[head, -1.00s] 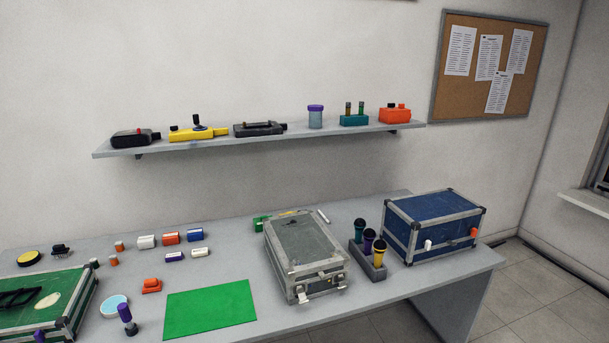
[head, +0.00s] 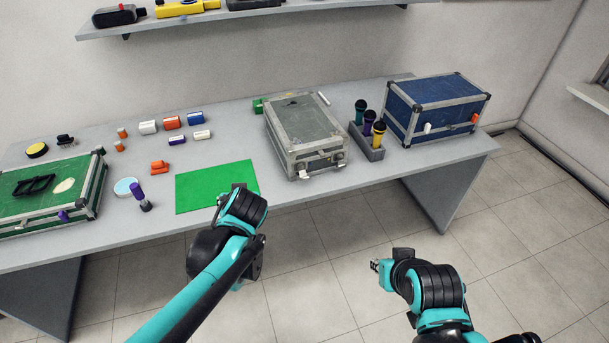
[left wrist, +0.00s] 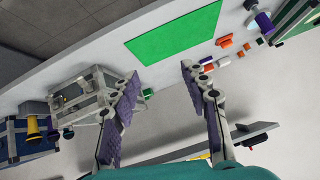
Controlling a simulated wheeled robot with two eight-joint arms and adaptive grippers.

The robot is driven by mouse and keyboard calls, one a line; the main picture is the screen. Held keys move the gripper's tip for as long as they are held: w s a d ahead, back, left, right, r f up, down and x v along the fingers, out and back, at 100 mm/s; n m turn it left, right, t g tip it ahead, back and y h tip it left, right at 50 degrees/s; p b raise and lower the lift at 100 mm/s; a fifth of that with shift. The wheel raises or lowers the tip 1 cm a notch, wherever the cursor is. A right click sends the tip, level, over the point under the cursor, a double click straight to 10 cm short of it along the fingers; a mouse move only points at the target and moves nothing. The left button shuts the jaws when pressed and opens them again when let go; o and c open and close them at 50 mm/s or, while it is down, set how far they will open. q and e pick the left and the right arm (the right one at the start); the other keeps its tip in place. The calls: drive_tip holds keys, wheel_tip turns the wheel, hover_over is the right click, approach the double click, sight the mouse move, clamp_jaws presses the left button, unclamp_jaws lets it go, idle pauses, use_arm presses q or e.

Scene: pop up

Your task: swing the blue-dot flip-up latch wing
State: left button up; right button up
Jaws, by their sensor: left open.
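I cannot make out a blue dot on any latch. A grey-framed case with a dull green lid (head: 305,120) has two metal latches on its front, a left one (head: 303,174) and a right one (head: 341,162). A blue case (head: 430,100) has a white front fitting (head: 427,128) and an orange one (head: 475,118). A green case (head: 75,182) at the left has a purple front fitting (head: 63,215). My left gripper (left wrist: 160,70) is open and empty; in the head view it is over the green mat's front edge. My right gripper (head: 377,265) is off the table's front, its jaws unclear.
The flat green mat (head: 205,185) lies left of the grey case. A loaded shelf (head: 260,14) hangs behind.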

use_arm(q)
drive_tip(key=w+d+f+n+t+y, duration=0.1)
drive_tip(key=w+d, duration=0.2)
drive_tip(key=w, duration=0.2)
drive_tip(key=w+d+f+t+y, duration=0.1)
drive_tip(key=w+d+f, duration=0.1)
drive_tip(key=w, duration=0.3)
drive_tip(key=n+t+p, duration=0.1)
drive_tip(key=t, duration=0.6)
approach(303, 174)
drive_tip(key=shift+g+y, duration=0.3)
drive_tip(key=b+x, duration=0.2)
drive_tip(key=x, duration=0.5)
drive_tip(key=shift+w, duration=0.35)
drive_tip(key=shift+w+r, duration=0.15)
drive_tip(key=shift+w, duration=0.25)
clamp_jaws()
